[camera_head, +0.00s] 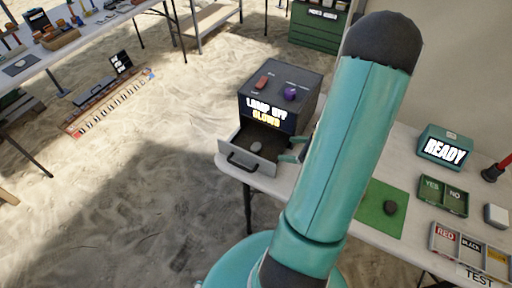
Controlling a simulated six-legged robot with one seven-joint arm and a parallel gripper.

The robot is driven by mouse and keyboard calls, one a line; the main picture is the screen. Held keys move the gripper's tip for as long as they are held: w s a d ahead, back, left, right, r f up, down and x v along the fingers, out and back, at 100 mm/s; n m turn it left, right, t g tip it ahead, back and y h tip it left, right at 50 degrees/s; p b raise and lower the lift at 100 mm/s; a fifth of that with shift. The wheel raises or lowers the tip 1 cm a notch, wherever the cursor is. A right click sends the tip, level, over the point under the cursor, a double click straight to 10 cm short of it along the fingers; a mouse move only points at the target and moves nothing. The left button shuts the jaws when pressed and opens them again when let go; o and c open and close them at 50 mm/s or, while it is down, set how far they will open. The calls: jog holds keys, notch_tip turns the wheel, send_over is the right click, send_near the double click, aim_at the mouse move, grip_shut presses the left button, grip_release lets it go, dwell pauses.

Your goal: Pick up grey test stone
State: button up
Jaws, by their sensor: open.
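My gripper (287,148) shows as teal fingers at the right side of the drawer. It is open, with the fingers apart, and sits to the right of the grey stone. I see nothing between the fingers. My arm covers the rest of the gripper and part of the table. A darker stone (390,208) lies on a green mat (377,222) to the right of my arm.
The box front reads "LAMP OFF SLOWD" or similar, with a red piece (262,82) and purple knob (290,92) on top. Right are a READY display (446,148), a YES/NO tray (443,195) and a colour-labelled tray (465,247). Sand floor lies left.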

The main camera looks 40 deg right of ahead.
aim_at(258, 147)
jog(key=x, duration=1.2)
jog(key=shift+w+f, duration=0.15)
jog(key=shift+a, duration=0.1)
jog(key=c, duration=1)
